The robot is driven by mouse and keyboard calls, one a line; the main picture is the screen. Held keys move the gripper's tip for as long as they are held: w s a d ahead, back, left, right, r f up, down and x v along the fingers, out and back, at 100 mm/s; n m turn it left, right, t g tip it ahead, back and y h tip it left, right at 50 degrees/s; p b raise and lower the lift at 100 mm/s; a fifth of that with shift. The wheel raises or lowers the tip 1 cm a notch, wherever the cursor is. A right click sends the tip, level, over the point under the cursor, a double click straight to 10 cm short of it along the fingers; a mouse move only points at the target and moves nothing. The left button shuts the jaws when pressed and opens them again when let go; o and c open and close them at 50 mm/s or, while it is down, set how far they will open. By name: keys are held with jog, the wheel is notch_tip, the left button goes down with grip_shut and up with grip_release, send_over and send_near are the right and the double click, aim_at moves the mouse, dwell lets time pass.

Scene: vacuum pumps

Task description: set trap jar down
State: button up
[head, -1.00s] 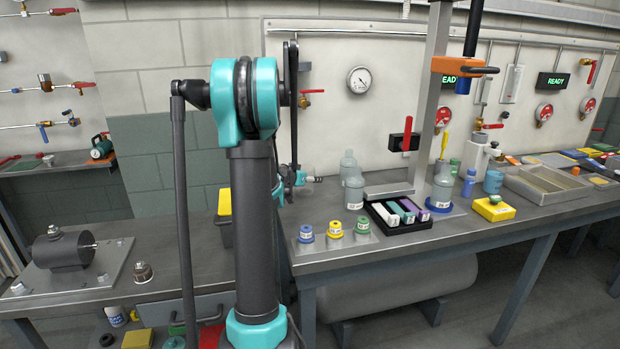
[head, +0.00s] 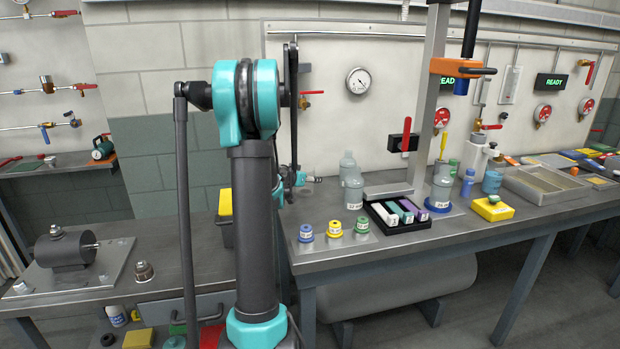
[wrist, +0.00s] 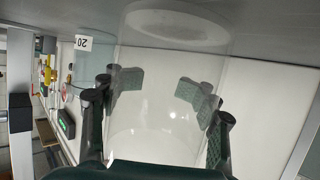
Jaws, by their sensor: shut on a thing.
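In the wrist view a clear, see-through trap jar (wrist: 155,110) is between the two dark padded fingers of my gripper (wrist: 158,100), which is shut on it. The picture is turned over, and the jar's round end (wrist: 178,27) lies against or close above a grey surface; I cannot tell whether it touches. Two greyish jars (head: 354,188) stand on the bench just right of my arm.
A labelled vessel (wrist: 84,62) stands beside the held jar in the wrist view. A metal post (head: 427,100) rises behind.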

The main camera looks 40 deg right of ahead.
jog(key=shift+s+a+f, duration=0.15)
jog(key=shift+s+f, duration=0.15)
jog(key=shift+f, duration=0.3)
jog(key=o, duration=1.7)
jog(key=shift+a+r, duration=0.1)
jog(key=shift+a, duration=0.05)
jog(key=shift+s+a+r, duration=0.1)
jog(key=shift+a+r, duration=0.05)
jog(key=shift+a, duration=0.3)
jog(key=v, duration=0.4)
jog(key=r+v, duration=0.1)
jog(key=v, duration=0.1)
jog(key=shift+a+r, duration=0.1)
jog(key=shift+a, duration=0.1)
jog(key=shift+v, duration=1.2)
